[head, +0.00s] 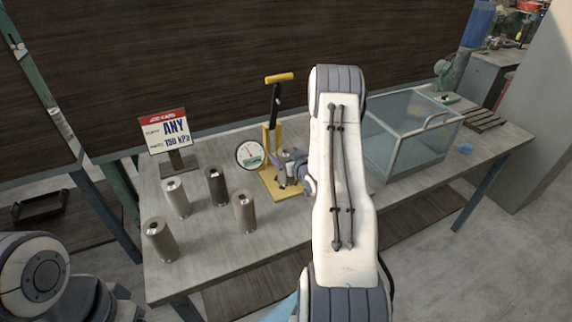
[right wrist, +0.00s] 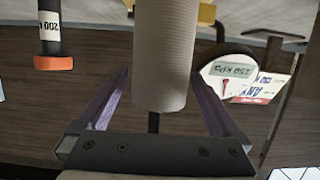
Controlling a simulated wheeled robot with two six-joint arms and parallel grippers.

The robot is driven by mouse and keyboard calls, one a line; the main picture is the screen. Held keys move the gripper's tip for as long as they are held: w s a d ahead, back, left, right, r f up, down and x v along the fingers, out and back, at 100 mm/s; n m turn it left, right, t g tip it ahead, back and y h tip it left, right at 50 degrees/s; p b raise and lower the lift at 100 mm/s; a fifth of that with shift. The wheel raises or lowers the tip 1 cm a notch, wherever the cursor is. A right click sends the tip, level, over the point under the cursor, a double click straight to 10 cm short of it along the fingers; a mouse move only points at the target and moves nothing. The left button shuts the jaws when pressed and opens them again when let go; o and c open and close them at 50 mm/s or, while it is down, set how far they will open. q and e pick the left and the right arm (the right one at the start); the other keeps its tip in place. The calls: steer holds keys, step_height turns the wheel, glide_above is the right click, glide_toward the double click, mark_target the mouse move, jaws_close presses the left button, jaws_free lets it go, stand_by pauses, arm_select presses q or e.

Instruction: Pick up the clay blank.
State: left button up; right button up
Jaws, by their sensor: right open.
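A light grey ridged cylinder, which looks like a clay blank (right wrist: 165,50), stands between the fingers of my right gripper (right wrist: 160,85) in the right wrist view. The fingers are open, one on each side, with a gap to the blank. In the head view my right gripper (head: 290,163) is at the yellow press (head: 272,188), and the blank there is mostly hidden behind it. My left gripper is out of view.
A round gauge (head: 250,154) stands left of the press; its display shows in the wrist view (right wrist: 235,69). A sign card (head: 168,132) reads ANY, 150 kPa. A clear box (head: 405,135) sits right of my arm on the table (head: 205,258). The front table edge is mostly clear.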

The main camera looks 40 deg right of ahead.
steer(key=shift+x, duration=1.4)
jaws_close()
steer(key=shift+r, duration=0.1)
steer(key=shift+r, duration=0.15)
